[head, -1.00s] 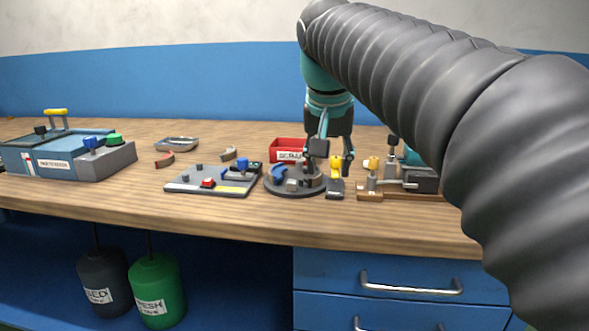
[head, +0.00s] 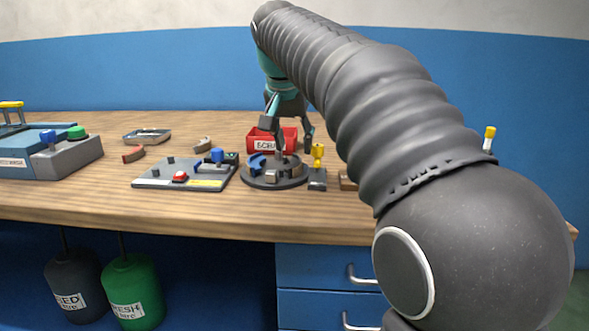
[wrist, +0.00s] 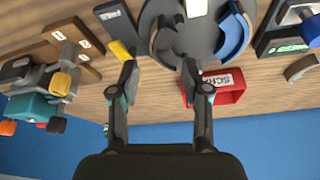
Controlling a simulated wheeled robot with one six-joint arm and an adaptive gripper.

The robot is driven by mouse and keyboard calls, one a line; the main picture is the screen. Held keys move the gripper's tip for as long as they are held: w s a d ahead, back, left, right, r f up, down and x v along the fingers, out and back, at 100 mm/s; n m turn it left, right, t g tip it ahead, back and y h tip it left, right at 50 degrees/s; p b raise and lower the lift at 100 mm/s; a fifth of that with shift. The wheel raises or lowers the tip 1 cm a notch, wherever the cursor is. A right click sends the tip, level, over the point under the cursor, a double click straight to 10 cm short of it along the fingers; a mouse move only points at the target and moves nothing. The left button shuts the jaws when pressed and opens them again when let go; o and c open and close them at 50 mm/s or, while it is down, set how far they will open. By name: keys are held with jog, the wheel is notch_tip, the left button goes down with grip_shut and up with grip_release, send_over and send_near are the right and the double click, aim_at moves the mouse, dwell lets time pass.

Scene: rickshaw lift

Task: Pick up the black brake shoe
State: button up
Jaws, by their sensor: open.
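A round dark plate (head: 273,181) stands on the bench. The black brake shoe (head: 290,164), a dark curved piece, appears to be on its right side, partly hard to tell from the plate. In the wrist view the dark shoe (wrist: 164,42) shows near the plate's left edge. A blue shoe (head: 257,165) is on the plate's other side. My gripper (head: 288,133) is open above and behind the plate. In the wrist view my gripper's fingertips (wrist: 160,65) are spread to either side of the dark shoe's end; I cannot tell the height gap.
A yellow-handled block (head: 318,166) stands close right of the plate. A red scrap bin (head: 262,139) is behind it, near my fingers. A grey board (head: 180,176) with a red button lies left. A rust-coloured shoe (head: 134,154) and a grey-brown shoe (head: 202,145) lie further left.

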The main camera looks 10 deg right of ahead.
aim_at(295, 162)
jog(key=shift+b+x, duration=0.4)
jog(key=shift+x, duration=2.45)
jog(key=shift+w+a, duration=0.1)
jog(key=shift+a, duration=0.1)
jog(key=shift+c, duration=0.2)
grip_shut()
jog(key=shift+r, duration=0.15)
notch_tip(295, 162, up, 10)
jog(key=p, duration=0.2)
jog(key=shift+p, duration=0.3)
